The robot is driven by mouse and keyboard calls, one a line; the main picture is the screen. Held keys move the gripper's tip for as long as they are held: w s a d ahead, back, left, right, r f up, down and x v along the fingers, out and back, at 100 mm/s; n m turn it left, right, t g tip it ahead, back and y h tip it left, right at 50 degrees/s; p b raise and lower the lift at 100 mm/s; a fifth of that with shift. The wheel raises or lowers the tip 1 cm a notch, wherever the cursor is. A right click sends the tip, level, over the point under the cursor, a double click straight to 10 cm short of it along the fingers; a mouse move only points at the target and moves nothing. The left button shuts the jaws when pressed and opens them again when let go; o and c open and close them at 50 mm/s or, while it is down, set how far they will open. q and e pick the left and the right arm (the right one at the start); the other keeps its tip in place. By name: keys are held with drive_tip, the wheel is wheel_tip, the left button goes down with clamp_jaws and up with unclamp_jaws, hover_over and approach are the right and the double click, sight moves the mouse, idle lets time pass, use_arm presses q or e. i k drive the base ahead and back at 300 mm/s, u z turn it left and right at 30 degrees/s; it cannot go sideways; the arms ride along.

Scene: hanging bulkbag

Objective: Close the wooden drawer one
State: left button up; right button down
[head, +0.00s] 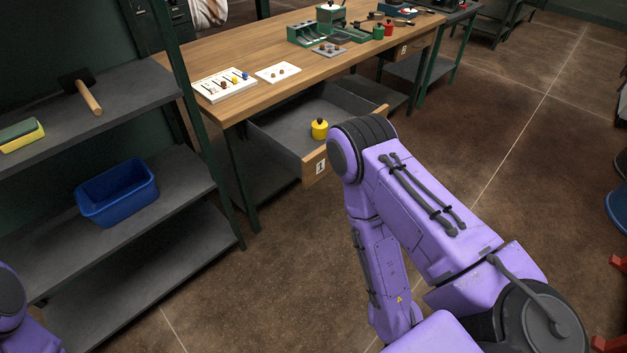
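The wooden drawer one (314,169) is pulled out from under the workbench at its near left end. Its wooden front carries a white label with the number 1, and its inside is grey. A small yellow container with a dark knob (319,128) stands inside it near the front. My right arm crosses the picture in front of the drawer and its elbow hides part of the drawer front. The gripper of that arm is not visible. Only a small bit of my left arm shows at the lower left edge, without its gripper.
The wooden workbench (270,84) carries boards with small parts and green trays. A second drawer front (403,50) farther along looks shut. The floor before the drawer is clear.

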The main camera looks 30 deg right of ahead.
sight(283, 131)
drive_tip(key=u, duration=0.4)
drive_tip(key=k, duration=0.15)
drive_tip(key=z, duration=1.25)
drive_tip(key=i, duration=0.75)
drive_tip(key=z, duration=0.3)
